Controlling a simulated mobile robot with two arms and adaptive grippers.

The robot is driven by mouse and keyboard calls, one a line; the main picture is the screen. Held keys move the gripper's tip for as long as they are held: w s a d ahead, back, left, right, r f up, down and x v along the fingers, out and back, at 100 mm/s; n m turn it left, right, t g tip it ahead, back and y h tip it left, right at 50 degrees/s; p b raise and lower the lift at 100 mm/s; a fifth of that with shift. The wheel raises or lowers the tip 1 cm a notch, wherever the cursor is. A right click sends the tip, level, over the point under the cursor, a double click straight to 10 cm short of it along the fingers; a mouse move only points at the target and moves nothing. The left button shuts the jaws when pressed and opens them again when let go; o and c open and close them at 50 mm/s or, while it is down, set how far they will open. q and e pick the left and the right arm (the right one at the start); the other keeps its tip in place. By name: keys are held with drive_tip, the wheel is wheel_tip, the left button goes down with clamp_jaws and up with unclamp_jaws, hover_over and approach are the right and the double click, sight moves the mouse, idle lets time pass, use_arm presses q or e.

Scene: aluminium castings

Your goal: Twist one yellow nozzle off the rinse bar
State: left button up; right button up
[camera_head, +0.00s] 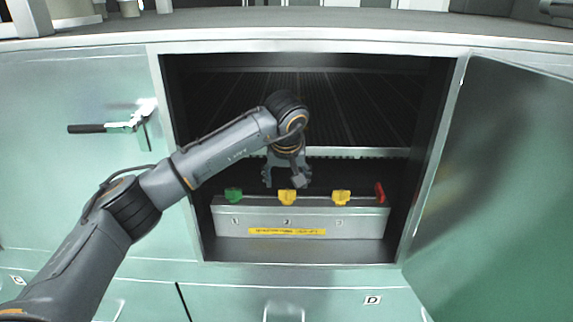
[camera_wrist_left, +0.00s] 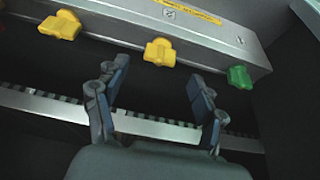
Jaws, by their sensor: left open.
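The rinse bar (camera_head: 300,221) is a grey box low inside the open cabinet, with a yellow label strip on its front. A yellow nozzle (camera_head: 287,197) sits at the number 2 place and another yellow nozzle (camera_head: 341,197) at number 3. A green nozzle (camera_head: 234,195) is on the left and a red part (camera_head: 380,192) at the right end. My left gripper (camera_head: 286,184) is open and empty just above and behind the number 2 nozzle. In the left wrist view its fingers (camera_wrist_left: 158,92) are spread, with that yellow nozzle (camera_wrist_left: 160,51) beyond and between them. My right gripper is not in view.
A slatted rack (camera_head: 300,105) with a pale front edge lies above and behind the bar. The cabinet's side walls are close on both sides. The open door (camera_head: 500,180) stands at the right. A handle (camera_head: 105,127) juts out at the left.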

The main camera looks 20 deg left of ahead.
sight(288, 192)
use_arm(q)
drive_tip(key=shift+p+x, duration=0.35)
drive_tip(key=shift+x, duration=2.85)
drive_tip(key=c, duration=1.2)
drive_tip(key=n+y, duration=0.1)
drive_tip(key=n, duration=0.2)
drive_tip(key=shift+d+r+n+g+p, duration=0.1)
drive_tip(key=shift+n+g+p, duration=0.2)
drive_tip(key=shift+c, duration=0.2)
drive_tip(key=shift+n+g+y, duration=0.3)
drive_tip(key=shift+n+y, duration=0.3)
drive_tip(key=shift+n, duration=0.6)
drive_tip(key=shift+s, duration=0.1)
drive_tip(key=shift+n, duration=0.3)
